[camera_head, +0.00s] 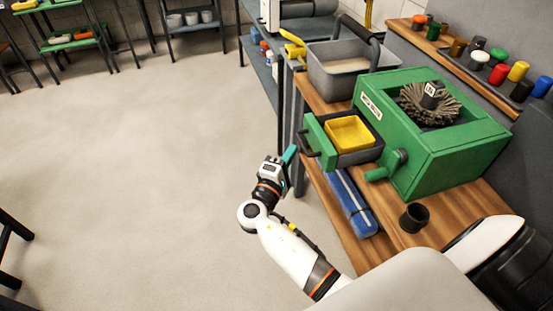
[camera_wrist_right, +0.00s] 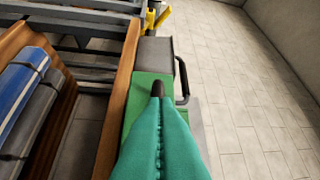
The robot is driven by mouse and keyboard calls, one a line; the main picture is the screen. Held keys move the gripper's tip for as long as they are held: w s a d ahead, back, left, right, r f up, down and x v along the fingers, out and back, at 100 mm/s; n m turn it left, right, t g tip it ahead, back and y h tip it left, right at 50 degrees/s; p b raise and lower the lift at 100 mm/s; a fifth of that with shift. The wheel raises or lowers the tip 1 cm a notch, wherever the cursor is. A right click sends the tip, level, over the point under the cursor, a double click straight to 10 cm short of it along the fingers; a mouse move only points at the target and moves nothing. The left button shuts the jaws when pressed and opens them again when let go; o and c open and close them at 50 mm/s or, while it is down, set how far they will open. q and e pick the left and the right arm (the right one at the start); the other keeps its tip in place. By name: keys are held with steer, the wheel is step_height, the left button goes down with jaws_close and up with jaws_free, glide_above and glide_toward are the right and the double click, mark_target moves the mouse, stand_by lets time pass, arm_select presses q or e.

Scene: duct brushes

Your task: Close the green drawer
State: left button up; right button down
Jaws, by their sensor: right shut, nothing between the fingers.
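The green drawer (camera_head: 318,140) is pulled out of the left side of a green box-shaped machine (camera_head: 430,130). A yellow tray (camera_head: 350,132) sits inside it. Its dark handle (camera_head: 304,143) faces left, toward the open floor. My right gripper (camera_head: 290,155) has teal fingers, shut and empty, just left of and below the handle. My left gripper is out of view.
The machine stands on a wooden bench (camera_head: 470,215) with a dark cup (camera_head: 413,217) near the front. A grey bin (camera_head: 340,65) stands behind the drawer.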

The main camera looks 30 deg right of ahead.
mark_target(348, 141)
steer(key=shift+d, duration=0.35)
steer(key=shift+s, duration=0.1)
steer(key=s+d, duration=0.1)
steer(key=d, duration=0.4)
steer(key=s+d, duration=0.1)
steer(key=d, duration=0.4)
steer(key=s+d+b, duration=0.1)
steer(key=d, duration=0.4)
steer(key=shift+s, duration=0.3)
steer(key=shift+d+r, duration=0.15)
steer(key=shift+d, duration=0.2)
